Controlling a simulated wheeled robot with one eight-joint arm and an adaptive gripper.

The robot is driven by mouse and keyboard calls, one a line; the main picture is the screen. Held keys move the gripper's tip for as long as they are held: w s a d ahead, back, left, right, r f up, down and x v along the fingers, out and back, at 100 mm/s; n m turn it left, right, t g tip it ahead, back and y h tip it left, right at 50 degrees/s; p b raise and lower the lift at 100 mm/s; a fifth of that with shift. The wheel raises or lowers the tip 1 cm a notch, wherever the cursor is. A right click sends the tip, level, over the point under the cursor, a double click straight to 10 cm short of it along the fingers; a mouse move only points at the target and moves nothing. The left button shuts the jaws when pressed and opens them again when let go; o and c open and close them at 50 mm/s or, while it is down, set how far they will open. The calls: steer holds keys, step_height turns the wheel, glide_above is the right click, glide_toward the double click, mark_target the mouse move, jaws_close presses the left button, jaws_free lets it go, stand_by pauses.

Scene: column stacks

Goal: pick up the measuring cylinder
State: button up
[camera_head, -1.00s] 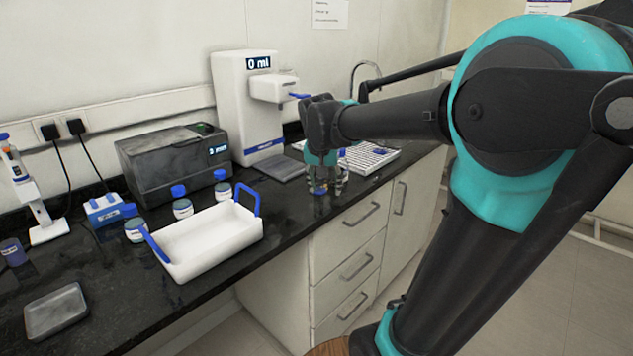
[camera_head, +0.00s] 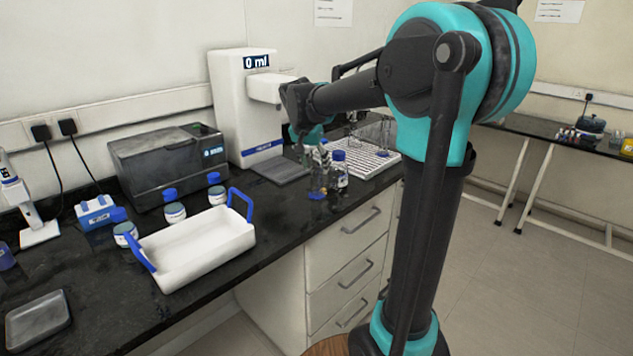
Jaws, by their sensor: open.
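A slim clear glass vessel (camera_head: 318,178), which looks like the measuring cylinder, stands near the front edge of the black bench; its outline is small and faint. A clear bottle with a blue cap (camera_head: 339,170) stands close on its right. My gripper (camera_head: 309,150) is open and points down over the bench, just above or behind the clear vessel. Its fingertips are small and partly lost against the glass, so I cannot tell whether they touch it.
A white dispenser (camera_head: 233,110) stands behind and left of my gripper. A white drying rack (camera_head: 372,163) lies to the right, with glassware near it. A white tray with blue handles (camera_head: 200,262), several blue-capped jars and a grey box (camera_head: 165,160) fill the left bench.

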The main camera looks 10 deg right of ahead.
mark_target(317, 176)
steer(key=shift+w+x, duration=0.15)
steer(key=shift+x, duration=1.55)
steer(key=shift+w+x, duration=0.1)
steer(key=shift+x, duration=1.55)
steer(key=shift+a, duration=0.15)
steer(key=shift+c, duration=0.3)
jaws_close()
